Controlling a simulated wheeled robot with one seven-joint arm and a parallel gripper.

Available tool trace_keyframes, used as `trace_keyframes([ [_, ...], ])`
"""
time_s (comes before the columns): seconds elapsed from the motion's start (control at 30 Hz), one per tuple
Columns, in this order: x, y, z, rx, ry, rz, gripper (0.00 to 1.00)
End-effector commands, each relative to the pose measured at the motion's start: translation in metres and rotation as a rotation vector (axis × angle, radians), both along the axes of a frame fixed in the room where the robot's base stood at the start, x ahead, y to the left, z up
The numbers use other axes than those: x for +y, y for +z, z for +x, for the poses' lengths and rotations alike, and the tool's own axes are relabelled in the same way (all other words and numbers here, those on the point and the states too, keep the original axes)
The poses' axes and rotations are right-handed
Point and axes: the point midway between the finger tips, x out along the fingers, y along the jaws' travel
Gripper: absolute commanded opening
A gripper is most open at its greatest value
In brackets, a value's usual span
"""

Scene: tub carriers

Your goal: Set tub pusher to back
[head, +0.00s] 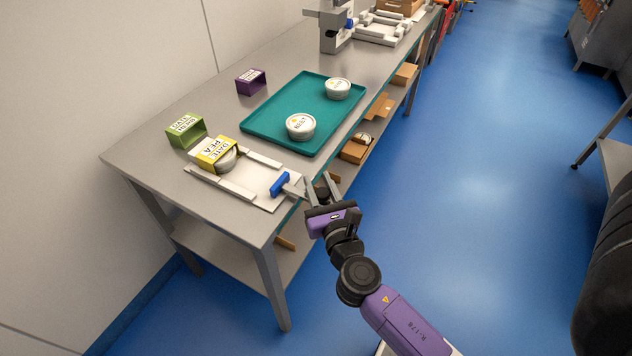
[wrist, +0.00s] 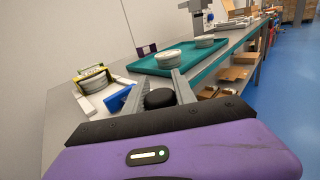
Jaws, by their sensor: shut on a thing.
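The tub pusher has a blue head (head: 280,184) at the front end of a white loading fixture (head: 237,192) on the table. The blue head also shows in the wrist view (wrist: 117,99). My gripper (head: 318,186) is at the table's front edge, shut on the pusher's black knob (wrist: 159,98), which sits between the fingers. A yellow carrier sleeve (head: 211,150) lies at the far end of the fixture, with a white tub (head: 225,160) partly inside its near opening. The blue head is apart from the tub, with bare fixture floor between them.
A green sleeve (head: 186,130) and a purple sleeve (head: 251,82) stand on the table behind. A teal tray (head: 283,103) holds two white tubs (head: 301,126) (head: 338,88). A grey press (head: 334,30) stands farther along. Cardboard boxes sit on the shelf below.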

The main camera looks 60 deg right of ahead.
Motion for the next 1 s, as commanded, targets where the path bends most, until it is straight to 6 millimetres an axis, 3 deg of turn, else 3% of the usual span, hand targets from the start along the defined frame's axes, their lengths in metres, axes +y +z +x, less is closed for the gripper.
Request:
trace_keyframes([
  [0.03,-0.002,-0.002,-0.004,0.007,-0.009,0.0,0.38],
  [0.1,-0.002,-0.002,-0.004,0.007,-0.008,0.0,0.52],
  [0.13,-0.002,-0.002,-0.004,0.006,-0.008,0.0,0.52],
  [0.5,0.002,-0.003,-0.006,0.006,-0.004,0.0,0.52],
  [1.0,0.048,-0.003,-0.056,0.006,-0.005,0.0,0.52],
])
